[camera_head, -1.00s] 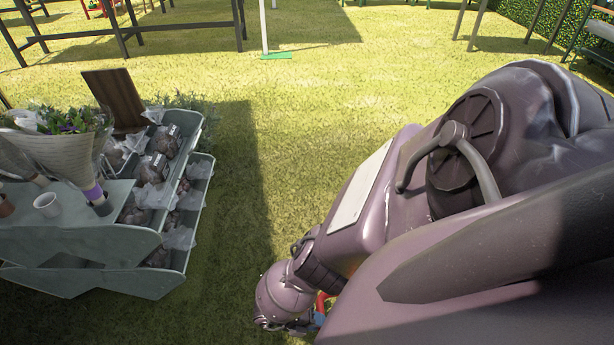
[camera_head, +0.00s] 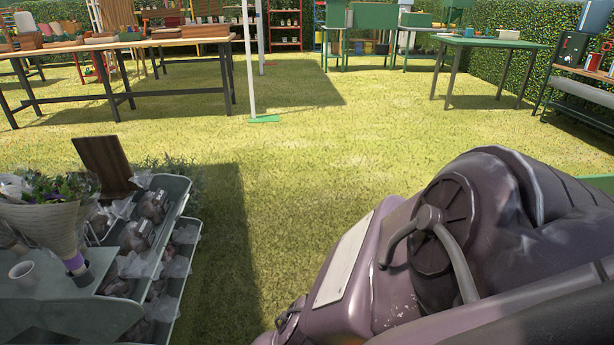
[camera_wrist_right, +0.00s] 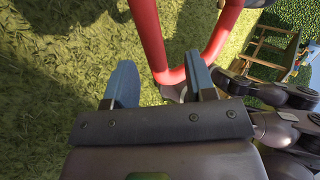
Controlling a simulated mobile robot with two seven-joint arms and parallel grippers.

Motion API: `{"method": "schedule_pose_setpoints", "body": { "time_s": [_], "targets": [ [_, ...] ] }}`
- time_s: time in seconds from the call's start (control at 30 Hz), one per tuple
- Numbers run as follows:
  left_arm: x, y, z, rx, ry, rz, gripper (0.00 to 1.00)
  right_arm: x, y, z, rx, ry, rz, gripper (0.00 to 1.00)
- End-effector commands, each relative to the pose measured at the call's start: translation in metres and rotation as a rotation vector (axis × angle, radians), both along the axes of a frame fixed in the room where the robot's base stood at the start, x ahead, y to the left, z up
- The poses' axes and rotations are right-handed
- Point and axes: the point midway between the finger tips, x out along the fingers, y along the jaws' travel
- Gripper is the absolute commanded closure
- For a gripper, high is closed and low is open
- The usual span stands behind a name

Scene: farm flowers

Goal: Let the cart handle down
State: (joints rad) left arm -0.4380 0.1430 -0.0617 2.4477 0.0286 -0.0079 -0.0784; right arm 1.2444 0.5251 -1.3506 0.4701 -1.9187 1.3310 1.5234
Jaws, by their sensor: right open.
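In the right wrist view the cart handle (camera_wrist_right: 148,35) shows as a bent red tube that curves into a U. Its lower bend lies by my right gripper (camera_wrist_right: 160,78). The two blue fingers are apart, one on the left of the bend and one overlapping its right part. The gripper is open; I cannot tell whether a finger touches the tube. The rest of the cart is not clearly seen. In the head view my arm fills the lower right, hiding the handle and right gripper. My left gripper is not in view.
A stepped grey-green stand (camera_head: 165,215) with wrapped goods, a bouquet (camera_head: 50,205) and a white cup (camera_head: 25,273) is at the left. A long wooden table (camera_head: 150,42) and a green table (camera_head: 490,42) stand farther back. The grass between is free, except for a white post (camera_head: 250,70).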

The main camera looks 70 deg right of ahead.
Motion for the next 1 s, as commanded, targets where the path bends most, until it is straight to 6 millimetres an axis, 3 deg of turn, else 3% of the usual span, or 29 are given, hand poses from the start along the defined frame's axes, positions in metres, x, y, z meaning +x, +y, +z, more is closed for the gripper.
{"method": "schedule_pose_setpoints", "body": {
  "time_s": [0.43, 0.67, 1.0],
  "targets": [
    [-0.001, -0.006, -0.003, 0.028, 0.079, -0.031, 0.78, 0.058, 0.028, 0.052, 0.001, -0.011, 0.002, 0.50],
    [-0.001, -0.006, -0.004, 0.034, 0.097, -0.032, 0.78, 0.069, 0.035, 0.062, 0.001, -0.007, 0.001, 0.50],
    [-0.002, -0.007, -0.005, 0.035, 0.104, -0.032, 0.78, 0.070, 0.036, 0.063, 0.002, -0.005, 0.001, 0.50]
  ]
}}
